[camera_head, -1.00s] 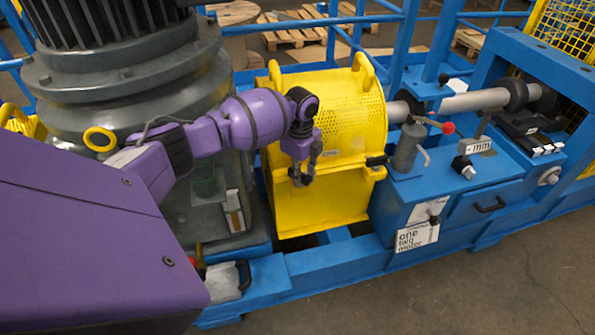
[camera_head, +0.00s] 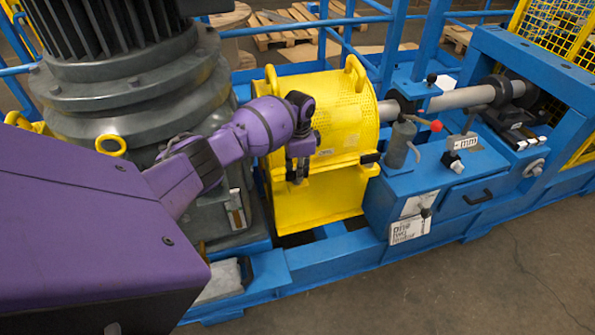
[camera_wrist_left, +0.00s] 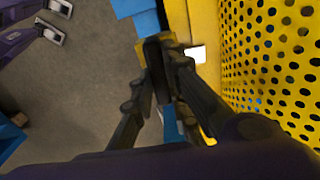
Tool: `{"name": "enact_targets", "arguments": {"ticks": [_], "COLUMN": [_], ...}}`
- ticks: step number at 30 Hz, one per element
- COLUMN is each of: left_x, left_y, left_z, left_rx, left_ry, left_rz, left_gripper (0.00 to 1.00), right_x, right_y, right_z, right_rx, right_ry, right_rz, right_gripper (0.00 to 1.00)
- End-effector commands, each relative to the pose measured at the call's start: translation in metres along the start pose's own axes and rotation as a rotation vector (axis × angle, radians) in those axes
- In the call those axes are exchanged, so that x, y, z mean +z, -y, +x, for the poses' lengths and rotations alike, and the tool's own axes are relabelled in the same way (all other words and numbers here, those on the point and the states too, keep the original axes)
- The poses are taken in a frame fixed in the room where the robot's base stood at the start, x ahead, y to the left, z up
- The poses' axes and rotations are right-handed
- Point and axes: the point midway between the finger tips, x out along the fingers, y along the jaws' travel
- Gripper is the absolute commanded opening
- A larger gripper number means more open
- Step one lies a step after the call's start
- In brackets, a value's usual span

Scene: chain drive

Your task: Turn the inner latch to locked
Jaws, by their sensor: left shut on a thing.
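My left gripper (camera_head: 297,174) is at the front face of the yellow perforated guard (camera_head: 318,206), toward its left side. In the left wrist view the gripper (camera_wrist_left: 160,46) is shut on a small dark part beside the guard (camera_wrist_left: 285,60). I take this part for the inner latch; the fingers cover most of it, so its angle cannot be read. Another latch with a black handle (camera_head: 370,158) sticks out at the guard's right front edge, apart from the gripper. My right gripper is not in view.
A large grey motor (camera_head: 130,110) stands close on the left of the guard. A blue unit with a red-knobbed lever (camera_head: 436,126) and a shaft (camera_head: 460,98) is on the right. Open floor (camera_head: 480,270) lies in front of the blue frame.

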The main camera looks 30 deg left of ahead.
Motion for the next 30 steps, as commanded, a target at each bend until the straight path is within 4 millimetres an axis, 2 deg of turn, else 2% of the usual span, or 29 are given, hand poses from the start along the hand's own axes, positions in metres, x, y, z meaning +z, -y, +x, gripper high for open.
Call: {"name": "enact_targets", "arguments": {"ticks": [9,22,23,24,27,30], "left_x": [0.0001,0.0003,0.0003,0.0003,0.0003,0.0002], "left_y": [-0.0005,-0.0004,-0.0004,-0.0004,-0.0002,0.0001], "left_z": [0.001,0.0015,0.0015,0.0015,0.0012,0.0009], "left_rx": [0.003,0.003,0.003,0.003,0.002,0.001], "left_ry": [0.0,0.001,0.001,0.001,0.001,0.001], "left_rz": [-0.077,-0.084,-0.084,-0.084,-0.083,-0.083], "left_gripper": [0.0,0.0,0.18,0.23,0.33,0.33], "right_x": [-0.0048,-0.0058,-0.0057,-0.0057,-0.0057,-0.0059], "right_y": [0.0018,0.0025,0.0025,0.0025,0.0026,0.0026], "right_z": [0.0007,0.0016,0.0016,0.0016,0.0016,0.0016], "right_rx": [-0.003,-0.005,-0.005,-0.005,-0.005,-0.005], "right_ry": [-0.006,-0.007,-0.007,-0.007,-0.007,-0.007], "right_rz": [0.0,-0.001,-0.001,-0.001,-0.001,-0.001], "right_gripper": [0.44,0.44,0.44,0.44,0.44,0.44]}}
